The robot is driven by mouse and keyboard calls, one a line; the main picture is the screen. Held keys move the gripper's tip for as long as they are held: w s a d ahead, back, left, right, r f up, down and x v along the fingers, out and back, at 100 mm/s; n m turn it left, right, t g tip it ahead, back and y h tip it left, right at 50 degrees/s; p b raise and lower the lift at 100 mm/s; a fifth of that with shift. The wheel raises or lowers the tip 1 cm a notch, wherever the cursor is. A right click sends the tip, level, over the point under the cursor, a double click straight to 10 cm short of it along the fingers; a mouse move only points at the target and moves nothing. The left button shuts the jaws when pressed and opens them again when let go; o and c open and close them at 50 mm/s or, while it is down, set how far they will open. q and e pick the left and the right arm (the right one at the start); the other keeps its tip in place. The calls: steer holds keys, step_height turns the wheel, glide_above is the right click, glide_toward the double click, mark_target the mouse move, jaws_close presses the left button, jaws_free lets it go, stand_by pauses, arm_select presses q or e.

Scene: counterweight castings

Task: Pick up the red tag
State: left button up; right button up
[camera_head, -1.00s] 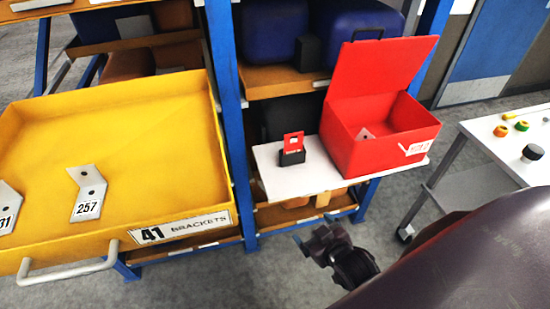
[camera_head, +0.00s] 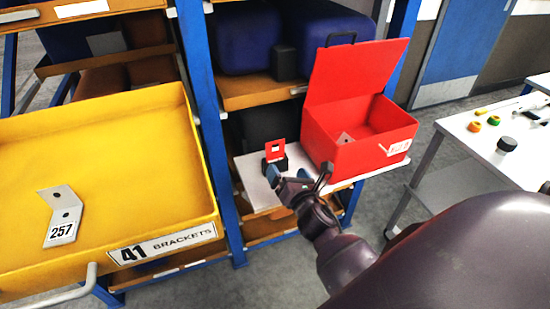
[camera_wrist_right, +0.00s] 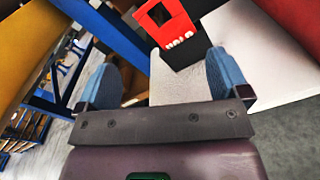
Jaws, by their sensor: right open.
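The red tag (camera_head: 275,151) stands upright in a small black holder (camera_head: 283,164) on a white shelf board, just left of the open red box. In the right wrist view the red tag (camera_wrist_right: 166,24) shows at the top, ahead of and between the fingers, with part of a white word on it. My right gripper (camera_head: 298,176) is open and empty, close in front of the holder; in the head view it hides part of the holder and board. It also shows in the right wrist view (camera_wrist_right: 163,85). My left gripper is not in view.
The red box (camera_head: 350,150) with its lid up stands on the white board (camera_head: 248,178), right of the tag. A yellow bracket bin (camera_head: 110,110) is at left, beside a blue rack post (camera_head: 207,100). A white table (camera_head: 485,140) with small items is at right.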

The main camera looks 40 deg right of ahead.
mark_target(281, 159)
steer(key=shift+w+d+n, duration=0.55)
steer(key=shift+w+n, duration=0.35)
steer(key=shift+w, duration=0.85)
steer(key=shift+w+d+n, duration=0.5)
steer(key=shift+w+n, duration=0.4)
steer(key=shift+w, duration=0.9)
steer(key=shift+w+d+n, duration=0.55)
steer(key=shift+w+n, duration=0.35)
steer(key=shift+w, duration=0.85)
steer(key=c, duration=1)
steer(key=shift+r, duration=0.15)
